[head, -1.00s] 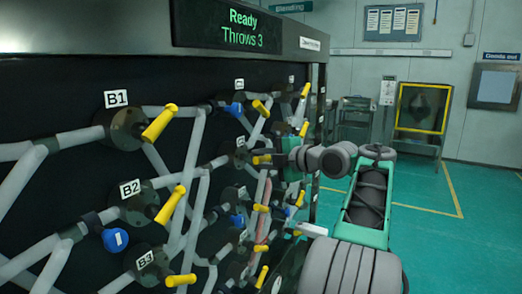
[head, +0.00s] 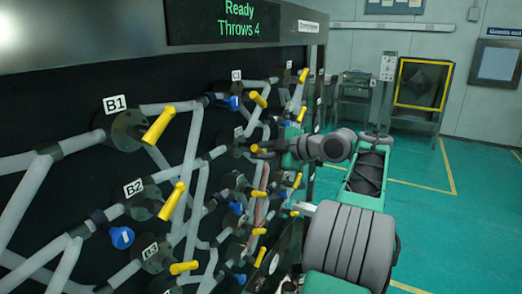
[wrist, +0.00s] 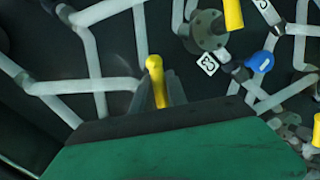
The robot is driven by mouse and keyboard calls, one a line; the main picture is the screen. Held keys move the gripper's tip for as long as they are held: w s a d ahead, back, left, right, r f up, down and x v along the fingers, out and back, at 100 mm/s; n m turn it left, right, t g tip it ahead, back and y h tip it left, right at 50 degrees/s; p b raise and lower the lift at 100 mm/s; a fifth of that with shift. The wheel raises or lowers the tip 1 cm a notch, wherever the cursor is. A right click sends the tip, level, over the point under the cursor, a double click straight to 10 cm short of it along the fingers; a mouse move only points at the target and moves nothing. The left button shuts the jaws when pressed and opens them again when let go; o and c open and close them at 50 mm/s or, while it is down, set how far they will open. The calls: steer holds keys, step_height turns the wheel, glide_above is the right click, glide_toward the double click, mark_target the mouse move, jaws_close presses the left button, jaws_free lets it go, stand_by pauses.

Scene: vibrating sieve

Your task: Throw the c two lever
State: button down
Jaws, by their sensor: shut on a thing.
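The C2 lever is a yellow handle (head: 257,149) on a dark round hub in the second row of the C column. A small white label (head: 238,131), too small to read surely, sits above it. My gripper (head: 268,148) reaches it from the right in the head view. In the wrist view the fingers (wrist: 158,92) are shut on the yellow handle (wrist: 156,72), one on each side. The hub behind the handle is mostly hidden. The display (head: 233,20) reads "Ready" and "Throws 4".
Lever B1 (head: 159,122), lever B2 (head: 172,201) and lever B3 (head: 184,267) stand to the left. Grey pipes and blue knobs (head: 122,237) crowd the panel. In the wrist view a C3 label (wrist: 207,62) shows right of my gripper. Green floor (head: 425,215) is open at right.

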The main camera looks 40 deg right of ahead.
steer(key=shift+a, duration=0.25)
steer(key=c, duration=1.7)
jaws_free()
steer(key=o, duration=0.4)
steer(key=shift+w+a+r, duration=0.1)
steer(key=shift+a+r, duration=0.05)
steer(key=shift+a, duration=0.1)
steer(key=shift+d, duration=0.25)
